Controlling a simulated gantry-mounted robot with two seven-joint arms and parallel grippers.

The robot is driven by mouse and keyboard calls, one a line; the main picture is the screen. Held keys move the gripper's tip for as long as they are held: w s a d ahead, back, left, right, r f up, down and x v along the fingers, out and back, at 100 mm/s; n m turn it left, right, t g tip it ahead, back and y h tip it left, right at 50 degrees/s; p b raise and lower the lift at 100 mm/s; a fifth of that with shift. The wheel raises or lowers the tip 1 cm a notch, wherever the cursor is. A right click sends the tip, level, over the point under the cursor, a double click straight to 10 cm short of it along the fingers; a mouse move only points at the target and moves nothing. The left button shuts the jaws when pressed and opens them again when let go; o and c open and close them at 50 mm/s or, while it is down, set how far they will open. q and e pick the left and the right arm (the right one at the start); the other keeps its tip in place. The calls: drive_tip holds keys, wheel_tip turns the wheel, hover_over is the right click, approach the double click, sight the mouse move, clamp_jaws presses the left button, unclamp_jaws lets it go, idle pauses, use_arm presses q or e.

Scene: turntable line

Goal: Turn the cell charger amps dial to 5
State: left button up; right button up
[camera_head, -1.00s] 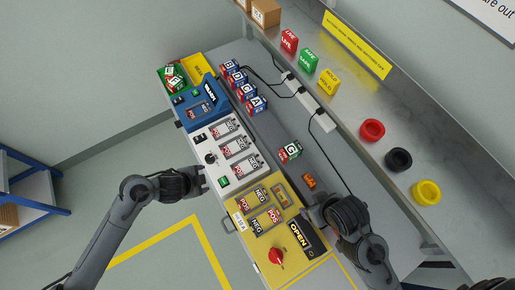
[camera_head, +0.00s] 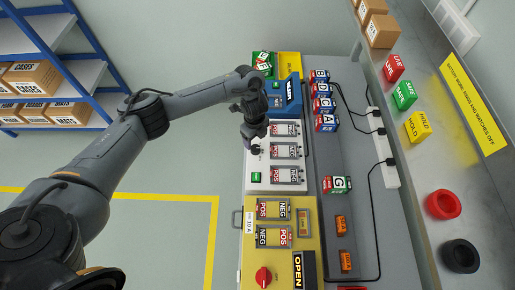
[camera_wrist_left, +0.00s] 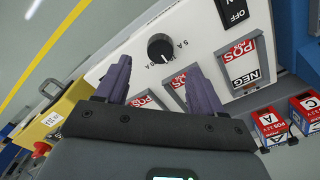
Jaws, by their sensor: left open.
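The white cell charger (camera_head: 254,178) stands in the middle of the equipment row, with its black amps dial (camera_wrist_left: 160,46) on the face. In the left wrist view a "5 A" label shows beside the dial; another label is partly covered. A small pale mark shows at the dial's lower edge, but I cannot tell its setting for sure. My left gripper (camera_wrist_left: 158,63) is open, its two fingers pointing toward the dial, one to each side in the picture; no contact shows. In the head view the left gripper (camera_head: 251,143) is over the charger's left side. My right gripper is out of view.
A blue unit (camera_head: 285,102) stands behind the charger and a yellow unit (camera_head: 304,215) with a red knob (camera_head: 263,276) in front. Lettered cells (camera_head: 323,105) and a G cell (camera_head: 338,184) lie to the right. A cable (camera_head: 371,220) runs along the bench.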

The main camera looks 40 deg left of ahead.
sight(255, 148)
use_arm(q)
wheel_tip(255, 148, down, 4)
drive_tip(key=shift+f+b, duration=0.15)
drive_tip(key=shift+b, duration=0.25)
drive_tip(key=shift+f, duration=0.95)
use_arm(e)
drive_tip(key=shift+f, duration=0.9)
use_arm(q)
drive_tip(key=c, duration=1.1)
drive_tip(key=shift+o, duration=0.2)
drive_tip(key=shift+r+n+p, duration=0.15)
drive_tip(key=shift+n+p, duration=0.45)
drive_tip(key=shift+p, duration=0.25)
drive_tip(key=n+p, duration=0.4)
drive_tip(key=shift+r, duration=0.1)
drive_tip(key=n+p, duration=0.3)
drive_tip(key=shift+d+n, duration=0.1)
drive_tip(key=shift+n, duration=0.2)
drive_tip(key=shift+f+n+p, duration=0.2)
drive_tip(key=shift+n+p, duration=0.95)
drive_tip(key=shift+n, duration=0.35)
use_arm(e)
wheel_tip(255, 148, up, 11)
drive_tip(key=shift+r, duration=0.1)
